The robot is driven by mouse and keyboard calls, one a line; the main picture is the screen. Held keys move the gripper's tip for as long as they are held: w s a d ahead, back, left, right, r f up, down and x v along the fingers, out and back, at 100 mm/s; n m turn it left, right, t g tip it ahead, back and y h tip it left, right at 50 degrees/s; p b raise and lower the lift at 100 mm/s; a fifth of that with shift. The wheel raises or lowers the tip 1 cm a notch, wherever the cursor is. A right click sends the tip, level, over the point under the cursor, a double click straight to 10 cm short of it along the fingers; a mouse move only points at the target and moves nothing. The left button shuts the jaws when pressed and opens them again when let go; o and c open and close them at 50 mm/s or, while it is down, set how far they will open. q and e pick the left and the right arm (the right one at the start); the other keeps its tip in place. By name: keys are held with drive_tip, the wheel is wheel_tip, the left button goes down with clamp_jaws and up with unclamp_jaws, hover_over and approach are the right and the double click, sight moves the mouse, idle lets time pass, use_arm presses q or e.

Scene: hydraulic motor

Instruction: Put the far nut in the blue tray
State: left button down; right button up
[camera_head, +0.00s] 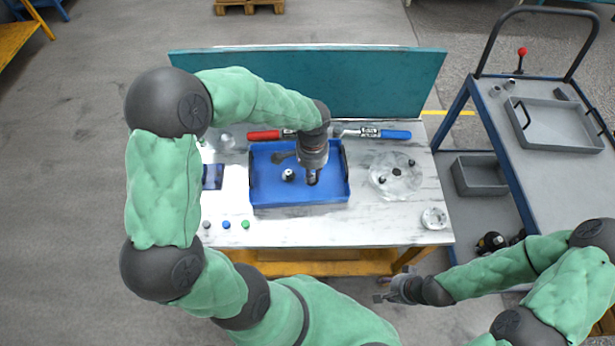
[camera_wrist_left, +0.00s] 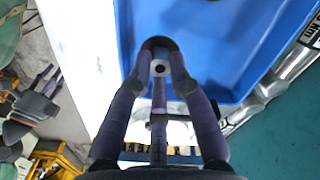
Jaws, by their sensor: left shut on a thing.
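The blue tray (camera_head: 300,198) lies on the table, and its blue floor and edge also show in the left wrist view (camera_wrist_left: 185,25). My left gripper (camera_head: 312,180) points down over the right half of the tray. In the left wrist view its fingertips (camera_wrist_left: 160,50) are closed around a small pale round nut (camera_wrist_left: 160,69) with a dark hole. The nut is hidden in the head view, and its height above the tray floor is unclear. Another small metal piece (camera_head: 288,175) is in the tray, left of the gripper. My right gripper (camera_head: 382,297) hangs off the table's front edge; its opening is too small to judge.
A clear round plate with dark pieces (camera_head: 397,176) is right of the tray. Red-handled (camera_head: 264,135) and blue-handled (camera_head: 395,134) tools lie behind it. A teal panel (camera_head: 350,70) borders the table's back. Small coloured buttons (camera_head: 227,225) are front left. A cart (camera_head: 560,150) stands right.

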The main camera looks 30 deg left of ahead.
use_arm(q)
drive_tip(key=f, duration=0.1)
drive_tip(key=w+a+f, duration=0.1)
drive_tip(key=a+f, duration=0.1)
drive_tip(key=shift+w+f+b, duration=0.1)
drive_tip(key=shift+w+b, duration=0.3)
drive_tip(key=shift+a+f+b, duration=0.15)
drive_tip(key=shift+f+b, duration=0.3)
drive_tip(key=shift+f, duration=1.15)
drive_tip(key=shift+f, duration=0.1)
drive_tip(key=c, duration=1.1)
unclamp_jaws()
drive_tip(key=shift+f, duration=0.1)
drive_tip(key=shift+c, duration=0.2)
drive_tip(key=shift+r, duration=0.25)
wheel_tip(320, 180, up, 12)
drive_tip(key=p, duration=0.3)
